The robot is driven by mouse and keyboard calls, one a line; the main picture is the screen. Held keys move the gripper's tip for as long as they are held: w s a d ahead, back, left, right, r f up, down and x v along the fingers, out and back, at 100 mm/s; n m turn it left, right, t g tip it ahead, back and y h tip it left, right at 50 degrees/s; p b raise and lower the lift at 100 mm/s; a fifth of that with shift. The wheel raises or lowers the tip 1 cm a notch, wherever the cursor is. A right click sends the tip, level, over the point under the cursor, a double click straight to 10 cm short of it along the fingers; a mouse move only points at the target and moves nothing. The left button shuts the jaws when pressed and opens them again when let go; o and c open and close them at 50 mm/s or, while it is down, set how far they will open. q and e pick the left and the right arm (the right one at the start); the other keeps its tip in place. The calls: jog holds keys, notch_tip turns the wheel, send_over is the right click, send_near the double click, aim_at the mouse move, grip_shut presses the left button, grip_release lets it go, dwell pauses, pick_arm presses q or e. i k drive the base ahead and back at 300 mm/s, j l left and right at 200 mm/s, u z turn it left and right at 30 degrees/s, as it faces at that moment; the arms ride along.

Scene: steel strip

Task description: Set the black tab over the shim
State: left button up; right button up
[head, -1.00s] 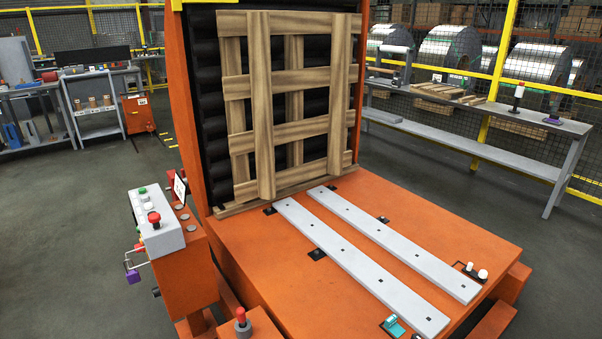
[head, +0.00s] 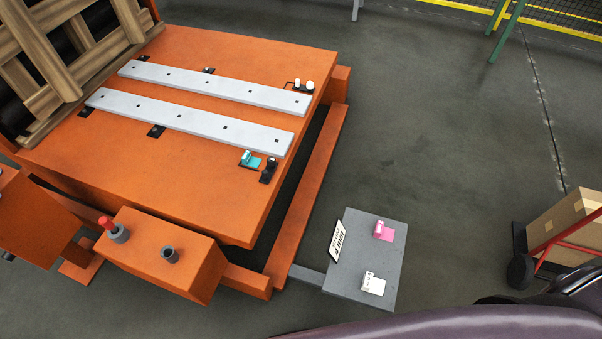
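A small black tab-like piece (head: 268,171) with a raised end sits on the orange bed near its right edge, just right of a teal clip-like piece (head: 251,159). I cannot tell which piece is the shim. Neither of my grippers is in view.
A grey side shelf (head: 350,262) holds a pink piece (head: 383,231), a white piece (head: 373,284) and a label card (head: 337,241). An orange box (head: 160,250) with a red button stands in front of the bed. A hand truck with a carton (head: 565,222) is at the right.

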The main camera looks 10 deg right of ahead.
aim_at(268, 169)
jog(key=l+u, duration=0.25)
jog(key=l, duration=0.15)
jog(key=k+l+u, duration=0.2)
jog(key=l, duration=0.25)
jog(key=l+u, duration=0.25)
jog(key=l, duration=0.15)
jog(key=k+l+u, duration=0.1)
jog(key=l+u, duration=0.15)
jog(key=l, duration=0.15)
